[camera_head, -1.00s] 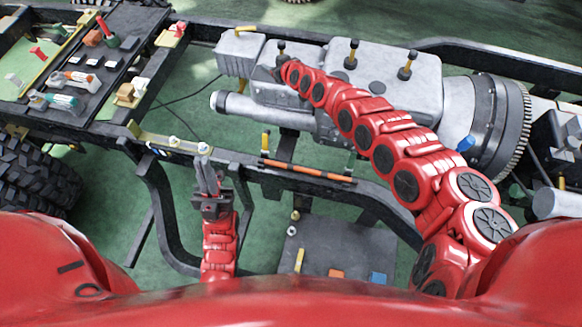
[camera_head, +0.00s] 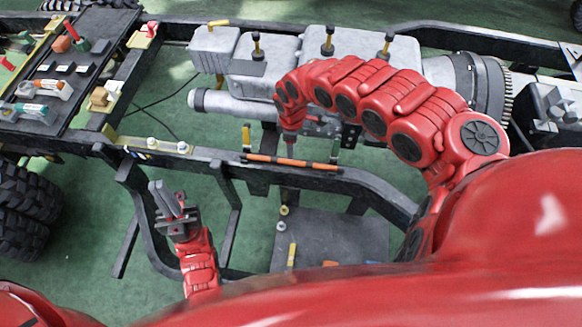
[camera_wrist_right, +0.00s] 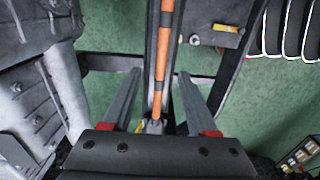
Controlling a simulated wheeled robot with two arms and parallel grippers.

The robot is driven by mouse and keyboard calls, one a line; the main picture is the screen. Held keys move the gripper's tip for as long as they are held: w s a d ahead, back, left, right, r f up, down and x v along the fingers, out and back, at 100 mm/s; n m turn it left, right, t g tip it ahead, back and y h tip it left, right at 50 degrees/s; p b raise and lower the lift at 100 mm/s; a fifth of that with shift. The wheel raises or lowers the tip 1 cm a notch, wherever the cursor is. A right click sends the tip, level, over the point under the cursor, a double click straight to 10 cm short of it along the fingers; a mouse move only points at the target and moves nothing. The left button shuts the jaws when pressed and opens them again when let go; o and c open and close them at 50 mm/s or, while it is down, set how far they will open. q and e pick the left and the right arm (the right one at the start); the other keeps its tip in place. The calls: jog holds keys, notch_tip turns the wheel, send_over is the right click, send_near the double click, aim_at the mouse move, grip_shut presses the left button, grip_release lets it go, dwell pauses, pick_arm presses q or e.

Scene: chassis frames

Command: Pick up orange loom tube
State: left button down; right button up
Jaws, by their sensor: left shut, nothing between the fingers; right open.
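The orange loom tube (camera_head: 292,162), with dark bands, lies along the top of the near chassis rail in the head view. In the right wrist view the tube (camera_wrist_right: 163,62) runs nearly upright through the middle. My right gripper (camera_wrist_right: 159,73) is open, its two fingers on either side of the tube's line and not closed on it. In the head view my right arm's end reaches down behind the tube, and its fingers are hard to make out. My left gripper (camera_head: 166,199) is shut and empty, left of the tube and on the near side of the rail.
A grey engine (camera_head: 330,85) stands just beyond the rail. Small posts stand by both ends of the tube. A dark plate (camera_head: 340,238) with small parts lies nearer me. A tray of tools and parts (camera_head: 70,75) is at the left.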

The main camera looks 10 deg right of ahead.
jog(key=f, duration=0.7)
jog(key=shift+s+a+f+p, duration=0.2)
jog(key=shift+s+f+p, duration=0.05)
jog(key=shift+f+p, duration=0.05)
jog(key=shift+d+f, duration=0.15)
jog(key=shift+f, duration=0.3)
grip_shut()
